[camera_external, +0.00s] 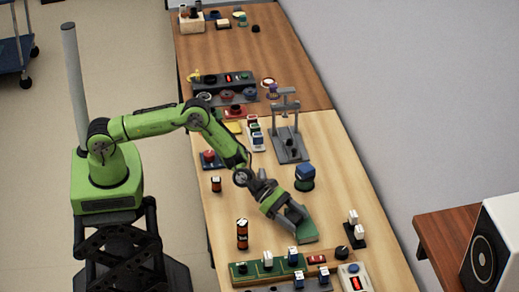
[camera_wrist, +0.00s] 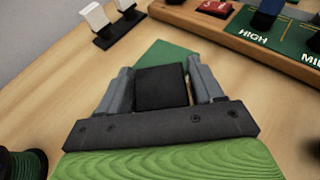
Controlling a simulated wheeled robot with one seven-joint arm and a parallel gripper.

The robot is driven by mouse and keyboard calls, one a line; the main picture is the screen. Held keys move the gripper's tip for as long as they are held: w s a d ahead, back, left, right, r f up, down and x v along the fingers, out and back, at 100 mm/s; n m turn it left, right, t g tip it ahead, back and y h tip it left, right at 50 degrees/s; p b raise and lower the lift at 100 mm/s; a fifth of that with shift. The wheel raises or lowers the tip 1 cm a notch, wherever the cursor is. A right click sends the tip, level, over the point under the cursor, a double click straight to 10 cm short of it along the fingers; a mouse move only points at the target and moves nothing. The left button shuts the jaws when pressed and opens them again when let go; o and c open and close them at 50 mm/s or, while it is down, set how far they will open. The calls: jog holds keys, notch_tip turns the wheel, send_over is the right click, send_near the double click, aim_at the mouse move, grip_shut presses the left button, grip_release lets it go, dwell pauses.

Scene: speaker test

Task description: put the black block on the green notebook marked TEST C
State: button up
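The black block (camera_wrist: 161,87) sits between the two fingers of my gripper (camera_wrist: 161,84) in the wrist view, with a finger against each side. The green notebook (camera_wrist: 166,52) shows behind and beyond the block. In the external view my gripper (camera_external: 296,214) points down at the green notebook (camera_external: 308,236), which lies on the wooden table. The block is not clear in the external view, and I cannot tell whether it touches the notebook. No TEST C marking is readable; the gripper and block cover part of the notebook.
A green panel (camera_external: 245,270) with switches lies in front of the notebook. White-topped switches (camera_external: 353,229) stand to its right. A blue-topped dark green round object (camera_external: 305,177) stands behind the gripper. An orange-and-black cylinder (camera_external: 242,234) stands to the left. Bare table lies between them.

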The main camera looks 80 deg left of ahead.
jog(key=shift+o, duration=1.1)
